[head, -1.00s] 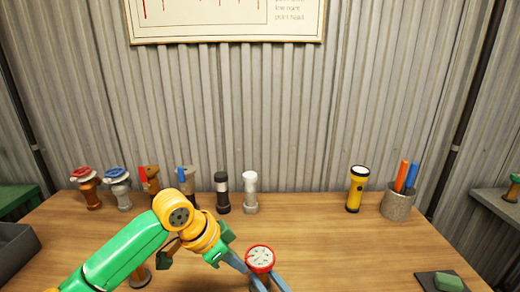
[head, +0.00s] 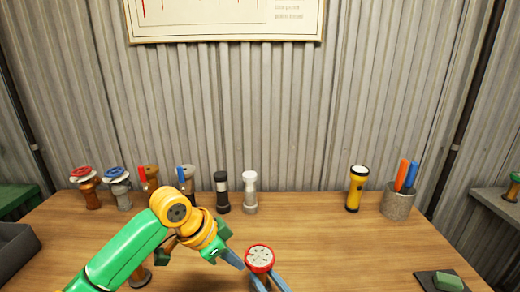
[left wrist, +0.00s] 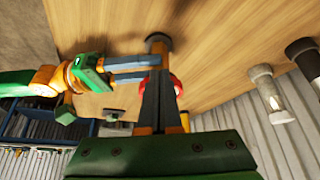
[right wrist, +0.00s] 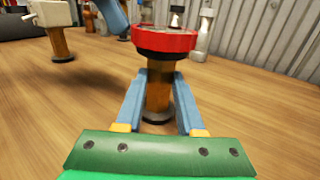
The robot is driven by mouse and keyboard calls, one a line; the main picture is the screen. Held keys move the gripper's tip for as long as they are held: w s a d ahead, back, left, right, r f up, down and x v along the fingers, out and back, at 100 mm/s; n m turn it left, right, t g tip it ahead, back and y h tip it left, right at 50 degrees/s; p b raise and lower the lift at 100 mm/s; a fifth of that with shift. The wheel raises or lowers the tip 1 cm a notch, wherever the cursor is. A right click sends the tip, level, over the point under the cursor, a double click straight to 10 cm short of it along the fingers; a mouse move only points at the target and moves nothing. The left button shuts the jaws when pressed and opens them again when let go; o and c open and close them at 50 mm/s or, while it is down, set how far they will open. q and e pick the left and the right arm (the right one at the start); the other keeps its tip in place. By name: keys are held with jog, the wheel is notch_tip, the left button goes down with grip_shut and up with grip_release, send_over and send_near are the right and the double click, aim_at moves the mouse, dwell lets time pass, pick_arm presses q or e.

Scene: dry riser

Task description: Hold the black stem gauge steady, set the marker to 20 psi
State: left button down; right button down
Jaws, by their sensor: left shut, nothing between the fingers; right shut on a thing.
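A gauge (head: 260,258) with a red rim and a pale, dark-marked face stands upright at the front middle of the table. Its stem (right wrist: 158,98) looks brown in the right wrist view. My right gripper (right wrist: 160,76) is shut on this stem, one blue finger on each side, below the red rim. My left gripper (head: 243,267) is shut and empty, its fingertips at the left side of the rim. In the left wrist view its fingers (left wrist: 157,76) partly hide the red rim; I cannot tell whether they touch it. The marker and the psi reading are too small to make out.
A black-topped cylinder (head: 222,192), a white-topped one (head: 250,192) and several valve-like fittings stand at the back. A yellow flashlight (head: 355,188) and a pen cup (head: 398,203) are at the back right. A green block (head: 448,281) lies front right. The table's middle right is clear.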

pick_arm(q)
notch_tip(320, 180, up, 6)
jog(key=shift+a, duration=0.2)
jog(key=shift+s, duration=0.1)
pick_arm(e)
jog(key=shift+c, duration=2.2)
grip_release()
